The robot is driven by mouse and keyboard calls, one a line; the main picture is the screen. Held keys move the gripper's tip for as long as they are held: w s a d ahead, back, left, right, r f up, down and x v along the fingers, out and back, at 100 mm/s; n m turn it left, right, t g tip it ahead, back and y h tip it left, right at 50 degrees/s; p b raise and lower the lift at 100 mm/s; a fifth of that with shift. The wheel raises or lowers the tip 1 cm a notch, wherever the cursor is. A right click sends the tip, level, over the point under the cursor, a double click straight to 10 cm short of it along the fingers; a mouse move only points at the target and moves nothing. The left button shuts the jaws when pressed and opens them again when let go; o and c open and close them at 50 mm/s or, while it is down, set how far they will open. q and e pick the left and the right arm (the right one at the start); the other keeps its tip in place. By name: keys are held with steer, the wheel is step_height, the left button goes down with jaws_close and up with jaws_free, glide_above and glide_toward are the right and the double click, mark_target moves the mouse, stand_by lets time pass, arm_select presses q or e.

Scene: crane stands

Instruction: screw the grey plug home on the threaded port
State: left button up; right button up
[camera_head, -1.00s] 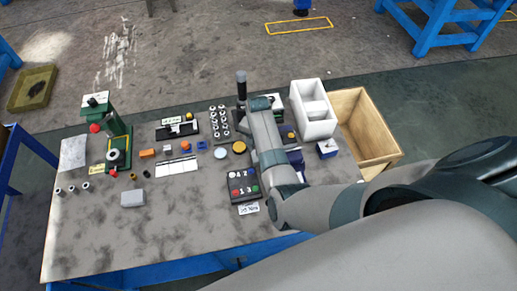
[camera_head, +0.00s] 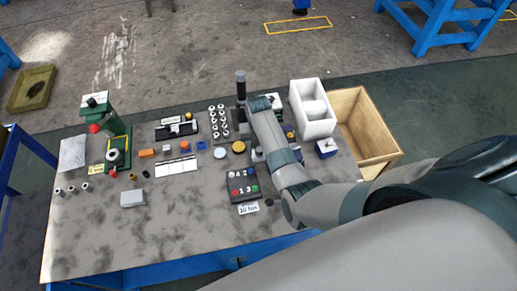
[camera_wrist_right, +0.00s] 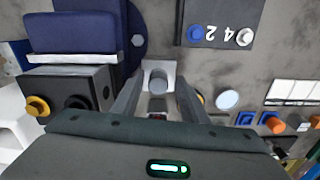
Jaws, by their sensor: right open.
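A grey round plug-like piece (camera_wrist_right: 158,79) stands between my right fingers in the right wrist view, with a pale square base behind it. I cannot tell whether it is seated on the threaded port, and no thread shows. My right gripper (camera_wrist_right: 161,90) is open, with one finger on each side of this piece. Gaps to the fingers are hard to judge. In the head view my right arm reaches over the back right of the table and hides its own fingertips and the piece. My left gripper is not in view.
A number panel (camera_head: 243,185) lies near the arm. A black upright handle (camera_head: 241,86) stands close to the wrist. A black box with knobs (camera_wrist_right: 65,90) is beside the fingers.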

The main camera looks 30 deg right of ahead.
stand_by(0.3)
steer(key=shift+w+d, duration=0.15)
steer(key=shift+d, duration=0.05)
stand_by(0.3)
jaws_close()
steer(key=m, duration=0.5)
stand_by(0.5)
steer(key=shift+m, duration=0.4)
steer(key=m, duration=0.4)
